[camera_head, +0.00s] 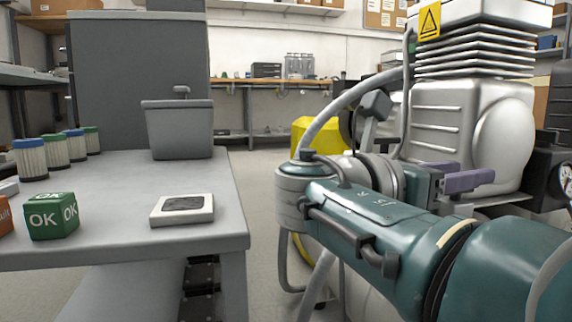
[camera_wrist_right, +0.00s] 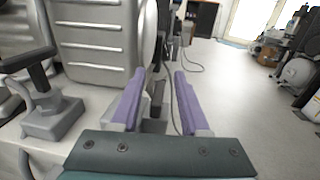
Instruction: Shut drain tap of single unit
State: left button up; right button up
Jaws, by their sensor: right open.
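The compressor unit (camera_head: 470,115) is a silver, ribbed machine at the right of the head view, with a yellow warning label. Its ribbed silver body also shows at the left of the wrist view (camera_wrist_right: 95,42). My right gripper (camera_head: 482,176) has purple fingers, held apart, in front of the unit's lower body. In the right wrist view, my right gripper (camera_wrist_right: 160,72) is open, with a small dark part (camera_wrist_right: 157,98) showing between its fingers. I cannot tell whether that part is the drain tap. My right arm hides much of the unit's lower part. My left gripper is out of view.
A grey bench (camera_head: 110,185) at the left holds a green OK cube (camera_head: 52,216), a small device (camera_head: 182,208) and several filter cylinders. A pressure gauge (camera_head: 567,178) is at the right edge. The wrist view shows clear floor (camera_wrist_right: 235,85) to the right and a cable.

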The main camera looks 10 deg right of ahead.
notch_tip(320, 180, up, 19)
jog(key=p, duration=1.5)
jog(key=shift+r, duration=0.1)
